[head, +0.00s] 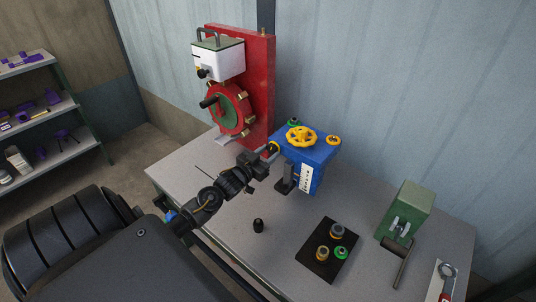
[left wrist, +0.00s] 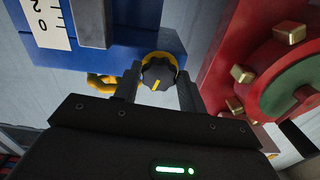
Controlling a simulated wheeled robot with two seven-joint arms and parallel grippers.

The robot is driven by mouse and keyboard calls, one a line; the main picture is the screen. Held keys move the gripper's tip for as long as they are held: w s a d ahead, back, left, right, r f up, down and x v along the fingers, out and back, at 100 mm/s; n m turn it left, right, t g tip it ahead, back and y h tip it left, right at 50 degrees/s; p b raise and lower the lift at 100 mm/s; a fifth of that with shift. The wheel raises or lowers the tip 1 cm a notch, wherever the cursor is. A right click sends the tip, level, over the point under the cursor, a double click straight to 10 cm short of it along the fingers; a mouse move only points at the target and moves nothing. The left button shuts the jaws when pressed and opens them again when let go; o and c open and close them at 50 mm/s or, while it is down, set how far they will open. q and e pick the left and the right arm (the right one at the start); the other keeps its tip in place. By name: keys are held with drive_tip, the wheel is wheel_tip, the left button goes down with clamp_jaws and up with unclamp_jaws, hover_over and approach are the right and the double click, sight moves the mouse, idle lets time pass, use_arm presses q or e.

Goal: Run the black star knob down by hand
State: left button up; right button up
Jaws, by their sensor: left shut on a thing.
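The black star knob (left wrist: 158,73), with a yellow mark on its face, sits on a yellow collar (left wrist: 172,58) at the blue box (left wrist: 125,45). My left gripper (left wrist: 158,88) has one finger on each side of the knob and is shut on it. In the head view my left gripper (head: 268,157) reaches the near left side of the blue box (head: 308,155), and its fingers mostly hide the knob there. My right gripper is not in view.
A yellow handwheel (head: 301,136) tops the blue box. A red panel (head: 258,85) with a green-and-red wheel (head: 230,112) stands left. A small black piece (head: 258,226), a dark tray (head: 305,257) with fittings and a green block (head: 407,208) are on the table.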

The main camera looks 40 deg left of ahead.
use_arm(q)
drive_tip(key=m, duration=0.5)
drive_tip(key=shift+a+m, duration=0.1)
drive_tip(key=shift+m, duration=0.2)
drive_tip(key=shift+c, duration=0.3)
drive_tip(key=o, duration=1)
drive_tip(key=s+b, duration=0.3)
drive_tip(key=s, duration=0.7)
drive_tip(key=shift+s, duration=0.4)
